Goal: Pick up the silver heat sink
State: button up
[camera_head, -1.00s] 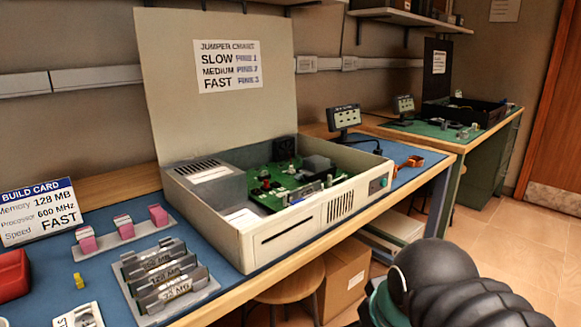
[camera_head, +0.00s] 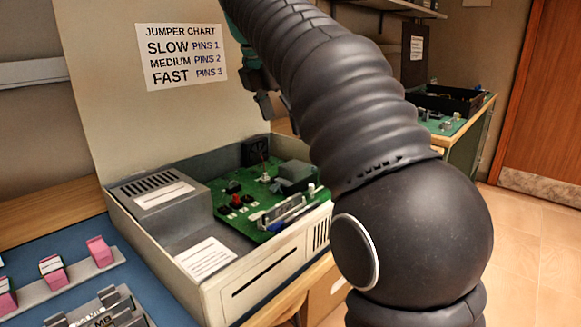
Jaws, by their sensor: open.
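A grey block (camera_head: 296,174) sits on the green circuit board (camera_head: 235,212) in the open computer case, towards its right end. It may be the silver heat sink, but I cannot tell for sure. My gripper (camera_head: 270,104) hangs above the back of the case, in front of the raised lid. It is partly hidden behind my dark ribbed arm and looks empty. It is open, well above the board and apart from the grey block. My arm also covers the right end of the case.
The beige case (camera_head: 262,283) has raised walls and an upright lid (camera_head: 115,95) behind it. A rack of pink blocks (camera_head: 54,270) and a rack of memory modules (camera_head: 105,312) are at lower left. A second bench with a black case (camera_head: 447,101) stands at far right.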

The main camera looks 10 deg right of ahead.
jog(key=w+a+n, duration=0.1)
jog(key=w+n, duration=0.1)
send_over(294, 165)
jog(key=s+a, duration=0.2)
notch_tip(294, 165, down, 6)
jog(key=shift+w+d+f, duration=0.1)
jog(key=shift+w+f, duration=0.05)
jog(key=shift+f, duration=0.1)
jog(key=shift+b+x, duration=0.95)
jog(key=shift+x, duration=1.95)
jog(key=c, duration=0.9)
